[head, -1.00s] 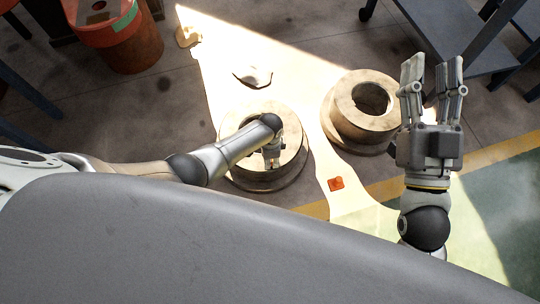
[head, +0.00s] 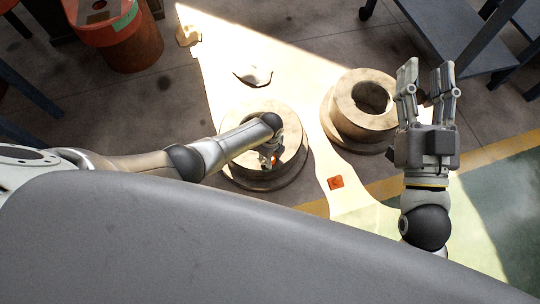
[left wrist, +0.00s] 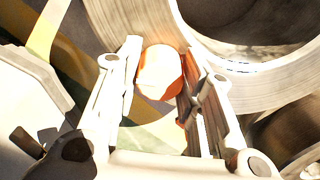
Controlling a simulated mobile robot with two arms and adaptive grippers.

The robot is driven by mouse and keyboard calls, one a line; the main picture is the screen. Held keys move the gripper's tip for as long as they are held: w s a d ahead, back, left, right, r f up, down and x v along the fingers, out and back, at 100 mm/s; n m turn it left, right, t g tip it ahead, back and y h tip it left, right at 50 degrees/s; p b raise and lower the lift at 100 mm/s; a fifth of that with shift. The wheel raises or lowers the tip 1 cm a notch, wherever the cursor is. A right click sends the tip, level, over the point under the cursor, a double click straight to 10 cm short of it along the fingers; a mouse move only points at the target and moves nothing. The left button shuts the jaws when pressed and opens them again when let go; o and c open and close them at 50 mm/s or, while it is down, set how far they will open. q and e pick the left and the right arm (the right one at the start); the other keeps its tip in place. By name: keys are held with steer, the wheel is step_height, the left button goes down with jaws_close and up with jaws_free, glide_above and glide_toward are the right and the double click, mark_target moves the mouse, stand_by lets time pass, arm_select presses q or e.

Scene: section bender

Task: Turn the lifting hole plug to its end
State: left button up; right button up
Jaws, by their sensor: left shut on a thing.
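The orange lifting hole plug (left wrist: 160,72) sits between the two fingers of my left gripper (left wrist: 158,88) in the left wrist view, close to a pale ring's wall. In the head view my left gripper (head: 270,158) reaches down over the left of two thick ring-shaped parts (head: 236,137), and a bit of orange shows at its fingers. The gripper is shut on the plug. The plug's lower part and the hole are hidden. My right gripper (head: 427,76) is open and empty, raised at the right, fingers pointing up the picture.
A second thick ring (head: 345,120) stands just right of the first. A small orange block (head: 336,182) lies on the floor in front. A red bin (head: 137,45) is at the upper left, a grey cart (head: 450,35) at the upper right. Pale sunlit floor lies between.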

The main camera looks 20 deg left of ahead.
arm_select(q)
steer(key=shift+m, duration=0.6)
steer(key=o, duration=1)
steer(key=shift+o, duration=0.2)
step_height(320, 180, up, 12)
stand_by(0.4)
